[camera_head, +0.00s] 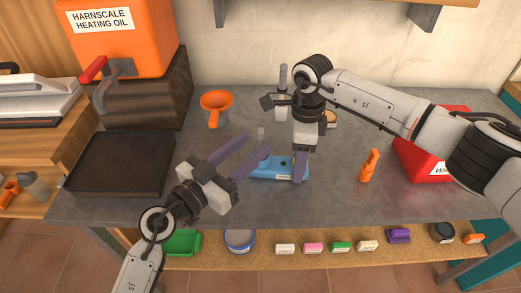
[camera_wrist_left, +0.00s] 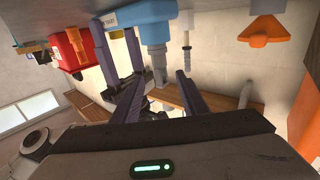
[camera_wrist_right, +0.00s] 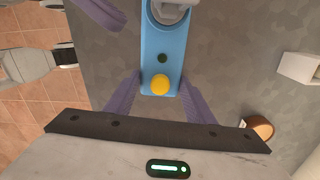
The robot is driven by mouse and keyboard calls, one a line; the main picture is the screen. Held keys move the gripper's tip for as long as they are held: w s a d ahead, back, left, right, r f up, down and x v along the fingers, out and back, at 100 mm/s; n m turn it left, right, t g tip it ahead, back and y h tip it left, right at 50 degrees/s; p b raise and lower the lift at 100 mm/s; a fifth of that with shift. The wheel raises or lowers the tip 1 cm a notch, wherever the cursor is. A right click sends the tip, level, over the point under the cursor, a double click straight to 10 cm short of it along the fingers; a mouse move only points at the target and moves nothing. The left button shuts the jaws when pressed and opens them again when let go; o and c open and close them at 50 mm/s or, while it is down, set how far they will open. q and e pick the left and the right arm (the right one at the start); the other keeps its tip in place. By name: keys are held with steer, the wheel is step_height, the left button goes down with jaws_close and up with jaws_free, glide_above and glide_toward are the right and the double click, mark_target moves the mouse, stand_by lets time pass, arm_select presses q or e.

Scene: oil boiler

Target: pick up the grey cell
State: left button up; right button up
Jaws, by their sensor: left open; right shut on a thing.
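A blue device (camera_head: 268,170) lies on the grey workbench. I cannot tell whether this rod is the grey cell. My right gripper (camera_head: 300,178) is shut on the device's right end, beside a yellow button (camera_wrist_right: 160,84) in the right wrist view. My left gripper (camera_head: 256,144) is open and empty at the device's left end. In the left wrist view the rod appears between its fingers.
An orange funnel (camera_head: 215,104) and a white-based tool with a grey handle (camera_head: 283,76) stand behind. A black tray (camera_head: 120,165) is at left; an orange bottle (camera_head: 369,166) and red box (camera_head: 425,155) at right.

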arm_select(q)
steer(key=x, duration=0.8)
steer(key=shift+f, duration=0.2)
steer(key=shift+w+d, duration=0.1)
steer(key=shift+w, duration=0.05)
jaws_close()
steer(key=shift+r, duration=0.1)
steer(key=r+v, duration=0.3)
steer(key=v, duration=1.5)
steer(key=shift+r, duration=0.2)
